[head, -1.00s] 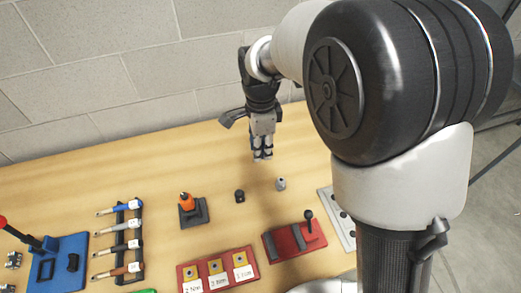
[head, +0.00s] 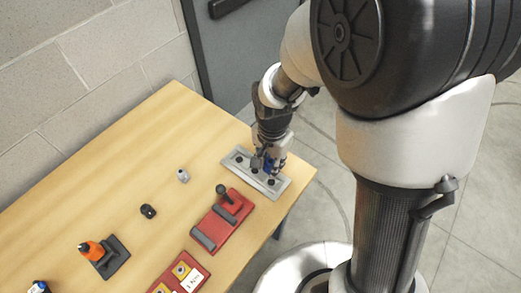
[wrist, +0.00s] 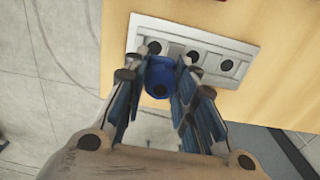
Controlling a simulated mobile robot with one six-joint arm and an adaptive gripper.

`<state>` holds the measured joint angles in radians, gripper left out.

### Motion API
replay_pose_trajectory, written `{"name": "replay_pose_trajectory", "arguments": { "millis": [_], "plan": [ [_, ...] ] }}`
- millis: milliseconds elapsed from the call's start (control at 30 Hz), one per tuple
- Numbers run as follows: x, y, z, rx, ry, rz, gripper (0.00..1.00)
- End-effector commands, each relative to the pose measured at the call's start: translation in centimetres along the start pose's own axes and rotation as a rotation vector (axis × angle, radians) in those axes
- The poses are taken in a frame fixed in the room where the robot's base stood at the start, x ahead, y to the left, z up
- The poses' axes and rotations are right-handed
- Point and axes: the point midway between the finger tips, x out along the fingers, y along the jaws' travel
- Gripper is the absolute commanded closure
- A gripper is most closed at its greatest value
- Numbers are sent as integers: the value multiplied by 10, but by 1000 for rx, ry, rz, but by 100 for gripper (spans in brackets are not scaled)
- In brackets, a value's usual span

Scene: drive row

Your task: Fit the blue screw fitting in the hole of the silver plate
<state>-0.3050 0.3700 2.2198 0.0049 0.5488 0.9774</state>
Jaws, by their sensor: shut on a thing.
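The silver plate (head: 283,188) lies flat near the table's right edge, with a row of dark round holes. It shows in the wrist view (wrist: 245,50), beyond the fingers. My gripper (head: 266,167) is low over or just behind the plate in the head view. Its fingers are shut on the blue screw fitting (head: 269,166). In the wrist view the fitting (wrist: 159,74) sits between the fingertips (wrist: 159,80), in front of the plate's near edge and close to the leftmost visible hole (wrist: 154,47). Its lower end is hidden, so I cannot tell whether it touches the plate.
A red block with a black knob (head: 224,218) stands left of the plate. A small grey fitting (head: 183,175) and a black one (head: 148,211) stand on the table. An orange-topped tool (head: 92,250) is further left. Bare wood lies between.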

Motion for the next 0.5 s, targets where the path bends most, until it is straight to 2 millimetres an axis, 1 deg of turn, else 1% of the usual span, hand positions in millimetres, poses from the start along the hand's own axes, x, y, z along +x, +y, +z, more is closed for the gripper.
{"name": "replay_pose_trajectory", "arguments": {
  "millis": [100,267,500],
  "plan": [
    [4,4,1,-17,1,-1,98],
    [9,5,1,-20,1,-1,98],
    [28,5,1,-19,0,0,98]
  ]
}}
